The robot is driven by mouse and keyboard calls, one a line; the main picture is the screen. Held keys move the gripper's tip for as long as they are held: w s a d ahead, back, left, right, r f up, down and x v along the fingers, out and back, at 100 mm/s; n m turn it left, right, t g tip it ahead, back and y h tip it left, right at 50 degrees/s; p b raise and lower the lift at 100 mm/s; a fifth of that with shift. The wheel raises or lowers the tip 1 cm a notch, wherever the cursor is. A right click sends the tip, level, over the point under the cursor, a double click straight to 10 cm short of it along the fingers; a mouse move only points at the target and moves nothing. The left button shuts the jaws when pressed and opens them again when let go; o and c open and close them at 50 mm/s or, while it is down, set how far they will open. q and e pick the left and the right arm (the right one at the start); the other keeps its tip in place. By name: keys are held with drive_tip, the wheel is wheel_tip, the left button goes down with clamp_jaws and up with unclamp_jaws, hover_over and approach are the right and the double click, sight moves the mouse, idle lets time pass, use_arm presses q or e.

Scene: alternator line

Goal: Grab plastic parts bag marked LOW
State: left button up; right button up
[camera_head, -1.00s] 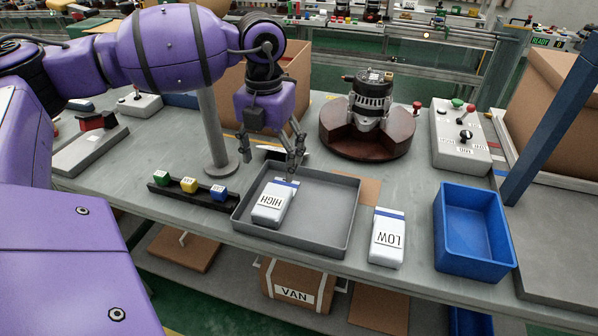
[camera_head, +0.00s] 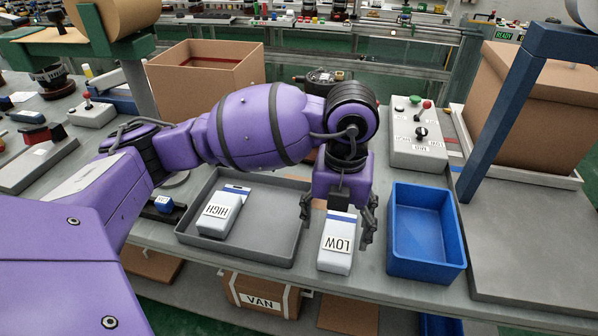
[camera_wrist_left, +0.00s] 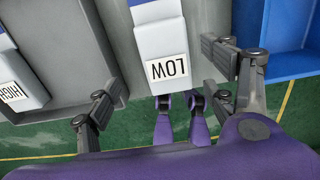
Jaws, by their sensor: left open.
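My left gripper (camera_head: 340,222) is open above and around the bag, one finger to each side. In the left wrist view the open fingers (camera_wrist_left: 168,85) are apart from the bag, with gaps on both sides. The HIGH bag (camera_head: 219,212) lies in the grey tray (camera_head: 270,245). My right gripper is not in view.
The blue bin (camera_head: 428,270) stands close to the right of my left gripper. A control box (camera_head: 418,155) with a joystick is behind it. A large cardboard box (camera_head: 540,105) stands at the right. My arm partly hides the alternator (camera_head: 322,76).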

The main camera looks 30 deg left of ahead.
sight(339, 239)
use_arm(q)
drive_tip(key=f, duration=0.3)
drive_tip(key=w+f, duration=0.1)
drive_tip(key=shift+d+f, duration=0.4)
drive_tip(key=shift+f, duration=0.5)
drive_tip(key=c, duration=1.4)
